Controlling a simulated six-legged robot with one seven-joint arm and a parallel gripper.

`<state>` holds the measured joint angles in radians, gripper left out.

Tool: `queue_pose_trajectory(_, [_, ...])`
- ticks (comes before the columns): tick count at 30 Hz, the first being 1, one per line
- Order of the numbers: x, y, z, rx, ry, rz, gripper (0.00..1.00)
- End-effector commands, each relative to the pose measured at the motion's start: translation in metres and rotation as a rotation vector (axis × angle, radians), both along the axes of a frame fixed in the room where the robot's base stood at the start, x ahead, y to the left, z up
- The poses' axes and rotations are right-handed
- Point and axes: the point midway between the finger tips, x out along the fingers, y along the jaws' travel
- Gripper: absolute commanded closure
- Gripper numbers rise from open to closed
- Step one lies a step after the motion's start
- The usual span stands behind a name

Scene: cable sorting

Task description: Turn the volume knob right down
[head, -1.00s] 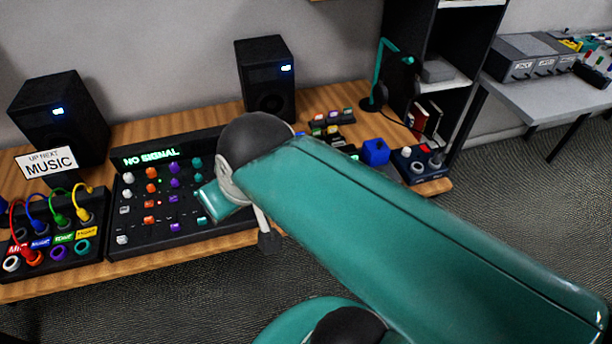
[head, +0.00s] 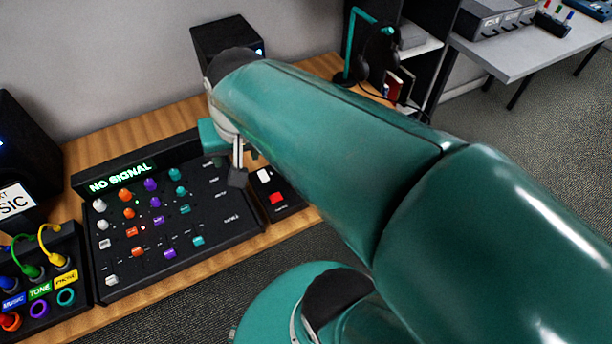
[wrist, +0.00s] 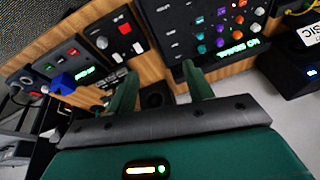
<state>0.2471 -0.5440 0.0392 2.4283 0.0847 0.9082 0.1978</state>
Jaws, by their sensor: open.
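My gripper (wrist: 160,74) has its two teal fingers apart with nothing between them, above the wooden desk. In the head view my arm hides most of the gripper. The black mixer panel (head: 225,225) has rows of white, orange, purple and teal knobs and a green "NO SIGNAL" display (head: 121,178). A small black panel with a red button (wrist: 125,28) and a pale round knob (wrist: 102,42) is left of the mixer there. Labels are too small to tell which knob is volume.
A speaker (head: 225,38) stands behind the mixer. A patch panel with colored cables (head: 40,270) is at the left. A teal headphone stand (head: 352,50) is at the back right.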

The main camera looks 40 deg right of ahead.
Motion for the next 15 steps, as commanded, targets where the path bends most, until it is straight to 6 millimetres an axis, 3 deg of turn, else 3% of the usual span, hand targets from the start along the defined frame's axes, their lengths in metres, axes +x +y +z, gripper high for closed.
queue_pose_trajectory(1, [0.005,-0.018,-0.010,0.044,0.040,-0.123,0.49])
queue_pose_trajectory(7, [0.015,-0.080,-0.047,0.236,0.154,-0.586,0.49])
queue_pose_trajectory(15, [0.005,-0.172,-0.107,0.526,0.277,-1.215,0.49])
